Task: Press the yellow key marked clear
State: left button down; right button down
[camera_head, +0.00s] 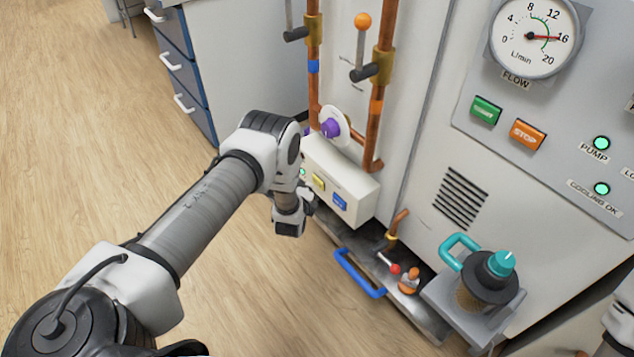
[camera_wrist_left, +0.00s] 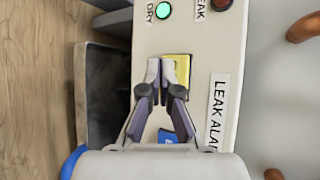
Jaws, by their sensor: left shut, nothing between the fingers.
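The yellow key (camera_head: 318,181) is on the front of a cream alarm box low on the white cabinet. A blue key (camera_head: 340,201) is to its right. In the left wrist view the yellow key (camera_wrist_left: 182,66) is partly covered by my left gripper (camera_wrist_left: 167,64), whose fingers are shut and empty. The fingertips overlap the key's left part there; I cannot tell whether they touch it. The key's lettering is not readable. In the head view my left gripper (camera_head: 305,198) is in front of the box. My right gripper is out of view.
The alarm box (camera_wrist_left: 206,30) has a green lamp, a dark red lamp and a "LEAK ALARM" label. Copper pipes (camera_head: 378,95) with lever valves run above it. A metal tray with a blue handle (camera_head: 358,275) is below. A strainer with a teal knob (camera_head: 502,262) stands right.

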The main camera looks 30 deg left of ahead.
pick_arm(q)
jog(key=s+p, duration=0.1)
jog(key=s+a+p, duration=0.1)
jog(key=s, duration=0.1)
jog(key=s+a+p, duration=0.1)
jog(key=shift+s, duration=0.3)
dwell(0.9)
